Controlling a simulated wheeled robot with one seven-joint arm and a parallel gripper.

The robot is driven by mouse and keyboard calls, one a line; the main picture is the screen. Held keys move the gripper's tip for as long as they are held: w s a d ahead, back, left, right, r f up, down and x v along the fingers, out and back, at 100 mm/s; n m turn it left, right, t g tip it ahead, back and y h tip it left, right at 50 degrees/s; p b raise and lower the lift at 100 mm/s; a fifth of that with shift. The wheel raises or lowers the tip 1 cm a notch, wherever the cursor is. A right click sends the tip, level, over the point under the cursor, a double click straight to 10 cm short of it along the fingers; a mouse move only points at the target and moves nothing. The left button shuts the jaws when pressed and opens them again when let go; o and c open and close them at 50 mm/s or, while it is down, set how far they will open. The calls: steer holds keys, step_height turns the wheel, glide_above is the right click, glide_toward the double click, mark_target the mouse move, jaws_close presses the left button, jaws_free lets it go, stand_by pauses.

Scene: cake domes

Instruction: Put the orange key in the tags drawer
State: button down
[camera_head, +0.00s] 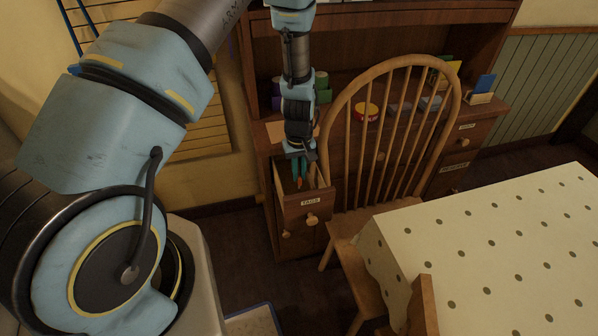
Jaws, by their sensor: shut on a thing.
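The tags drawer (292,217) is pulled open at the left end of the wooden desk, with a label and a round knob on its front. My gripper (300,176) points down over the open drawer, its fingertips at or just above the drawer's opening. It is shut on the orange key (299,183), of which only a small orange bit shows between and below the fingers. I cannot tell whether the key touches the drawer. The drawer's floor is mostly hidden.
A spindle-backed wooden chair (385,217) stands right beside the open drawer. A table with a dotted cloth (490,235) fills the right front. The desk top holds a red-and-yellow round tin (366,112) and other small items. Other labelled drawers (455,166) are shut at right.

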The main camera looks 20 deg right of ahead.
steer(key=c, duration=0.8)
jaws_free()
steer(key=shift+c, duration=0.2)
steer(key=shift+r, duration=0.1)
steer(key=shift+r+p, duration=2.65)
steer(key=shift+r, duration=1.35)
steer(key=w+a+r+t, duration=0.1)
steer(key=w+a+r, duration=0.1)
steer(key=a+r, duration=1.95)
steer(key=s+a+r, duration=0.4)
steer(key=s+a, duration=0.2)
steer(key=a, duration=0.2)
steer(key=shift+a+r+t, duration=0.2)
steer(key=shift+a+t, duration=0.05)
steer(key=shift+t, duration=0.05)
